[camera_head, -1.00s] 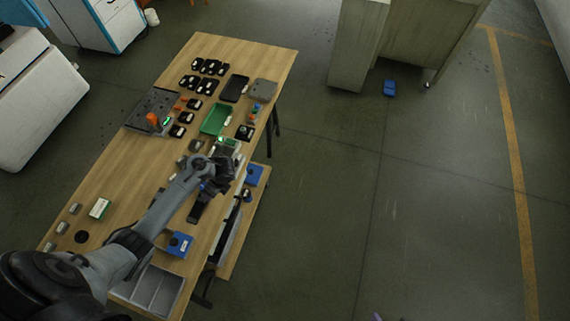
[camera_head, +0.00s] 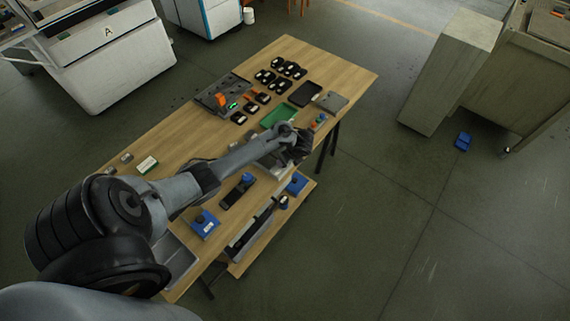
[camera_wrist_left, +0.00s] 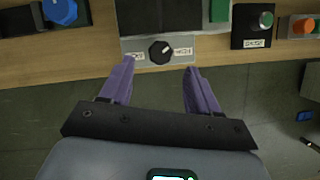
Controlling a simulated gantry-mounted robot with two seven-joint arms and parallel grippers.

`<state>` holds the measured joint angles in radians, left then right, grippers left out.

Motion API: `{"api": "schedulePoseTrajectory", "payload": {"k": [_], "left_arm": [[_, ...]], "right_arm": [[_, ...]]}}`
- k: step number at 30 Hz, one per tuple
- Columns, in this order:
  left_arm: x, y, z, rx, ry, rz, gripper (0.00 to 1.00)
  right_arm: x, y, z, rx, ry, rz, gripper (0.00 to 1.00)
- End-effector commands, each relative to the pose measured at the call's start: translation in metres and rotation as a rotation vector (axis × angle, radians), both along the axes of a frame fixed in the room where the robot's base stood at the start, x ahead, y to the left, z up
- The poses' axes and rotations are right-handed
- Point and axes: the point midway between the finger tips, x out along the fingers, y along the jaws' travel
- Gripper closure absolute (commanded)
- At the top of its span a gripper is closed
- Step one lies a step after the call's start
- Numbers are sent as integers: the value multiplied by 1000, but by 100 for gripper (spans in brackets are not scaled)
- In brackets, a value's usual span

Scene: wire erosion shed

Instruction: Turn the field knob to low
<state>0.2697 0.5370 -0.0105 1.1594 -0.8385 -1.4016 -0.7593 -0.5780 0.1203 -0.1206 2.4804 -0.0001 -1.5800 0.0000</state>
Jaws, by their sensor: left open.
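The field knob (camera_wrist_left: 160,51) is a round black knob on a light grey plate at the bench edge, in the left wrist view. A small white label (camera_wrist_left: 137,56) lies left of it and another (camera_wrist_left: 183,51) right of it; their print is too small to read surely. Which label the knob points to is unclear. My left gripper (camera_wrist_left: 160,70) is open, its two purple fingers on either side and short of the knob, apparently not touching it. In the head view my left gripper (camera_head: 301,147) is over the right bench edge, and the knob is hidden there. My right gripper is not in view.
In the wrist view a blue knob (camera_wrist_left: 61,11) is at the left; a green button (camera_wrist_left: 266,19) and an orange button (camera_wrist_left: 303,25) are at the right. The wooden bench (camera_head: 340,75) holds a green tray (camera_head: 280,115) and several black parts.

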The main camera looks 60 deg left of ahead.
Motion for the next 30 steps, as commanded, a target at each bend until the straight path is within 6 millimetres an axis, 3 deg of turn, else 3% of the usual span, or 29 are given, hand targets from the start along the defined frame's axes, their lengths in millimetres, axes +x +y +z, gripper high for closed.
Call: {"api": "schedulePoseTrajectory", "payload": {"k": [3, 9, 23, 30], "left_arm": [[-1, 8, -21, 1, 1, 1, 39], [-2, 16, -40, 0, 0, 1, 39], [-2, 19, -47, 0, -1, 0, 39], [-2, 19, -47, 0, -1, 1, 74]], "right_arm": [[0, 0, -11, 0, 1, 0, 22], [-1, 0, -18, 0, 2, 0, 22], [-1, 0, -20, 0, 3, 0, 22], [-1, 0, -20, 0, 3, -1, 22]]}}
